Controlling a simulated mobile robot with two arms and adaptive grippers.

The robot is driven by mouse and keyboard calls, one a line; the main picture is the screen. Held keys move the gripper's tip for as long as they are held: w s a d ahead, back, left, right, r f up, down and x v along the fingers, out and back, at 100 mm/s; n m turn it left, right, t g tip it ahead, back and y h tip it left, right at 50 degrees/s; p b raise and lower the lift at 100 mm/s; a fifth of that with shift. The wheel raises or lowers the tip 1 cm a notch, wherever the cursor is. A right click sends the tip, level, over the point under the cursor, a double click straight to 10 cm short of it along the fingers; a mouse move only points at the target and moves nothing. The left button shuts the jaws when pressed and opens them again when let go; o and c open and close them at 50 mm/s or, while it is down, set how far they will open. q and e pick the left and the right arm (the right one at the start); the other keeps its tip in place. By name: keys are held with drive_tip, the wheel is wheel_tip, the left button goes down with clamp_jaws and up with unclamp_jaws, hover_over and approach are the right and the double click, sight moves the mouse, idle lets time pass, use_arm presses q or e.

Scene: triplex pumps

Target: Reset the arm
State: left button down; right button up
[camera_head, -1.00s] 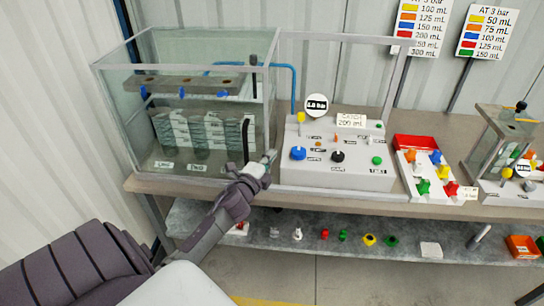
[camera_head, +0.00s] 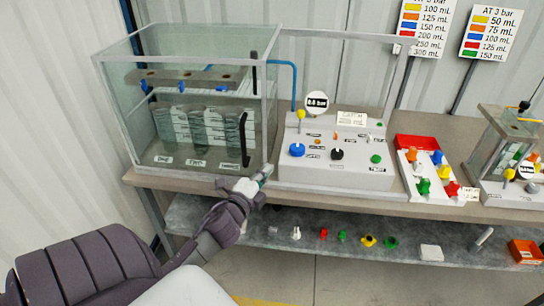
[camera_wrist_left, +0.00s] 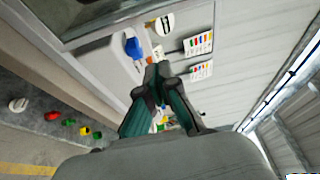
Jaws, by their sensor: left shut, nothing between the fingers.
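My left gripper (camera_head: 264,174) is at the front edge of the bench, between the glass tank (camera_head: 135,115) and the grey control panel (camera_head: 335,172). Its fingers are together with nothing between them. In the left wrist view the gripper (camera_wrist_left: 159,72) points toward the panel, with the blue knob (camera_wrist_left: 132,47) ahead of it. It appears apart from the panel. My left arm comes in from the lower left. My right gripper is not in view.
A round gauge (camera_head: 316,103) stands above the panel. A black handle (camera_head: 244,140) shows at the tank's front. A tray of coloured knobs (camera_head: 427,172) lies right of the panel. Several small parts lie on the lower shelf (camera_head: 300,253). The floor in front is clear.

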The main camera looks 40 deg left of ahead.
use_arm(q)
drive_tip(key=s+d+f+n+g+h, duration=0.1)
drive_tip(key=s+d+f+n+g, duration=0.15)
drive_tip(key=f, duration=0.85)
drive_tip(key=s+d+f+n+g, duration=0.1)
drive_tip(key=s+f+n+g, duration=0.2)
drive_tip(key=f, duration=0.8)
drive_tip(key=s+d+f+n+g+h, duration=0.15)
drive_tip(key=s+f, duration=0.25)
drive_tip(key=f, duration=0.8)
drive_tip(key=s+d+f+n+g, duration=0.2)
drive_tip(key=s+d+f, duration=0.3)
drive_tip(key=s, duration=0.5)
drive_tip(key=s+d+f+n+g+h+b, duration=0.1)
drive_tip(key=s+d+f+g, duration=0.3)
drive_tip(key=s+f, duration=0.5)
drive_tip(key=s+d+f+n+g+h, duration=0.1)
drive_tip(key=s+d+f, duration=0.4)
drive_tip(key=s, duration=0.7)
wheel_tip(320, 180, down, 2)
drive_tip(key=shift+d+f+n+g, duration=0.25)
drive_tip(key=shift+d+n+g, duration=0.15)
drive_tip(key=shift+n+g, duration=0.6)
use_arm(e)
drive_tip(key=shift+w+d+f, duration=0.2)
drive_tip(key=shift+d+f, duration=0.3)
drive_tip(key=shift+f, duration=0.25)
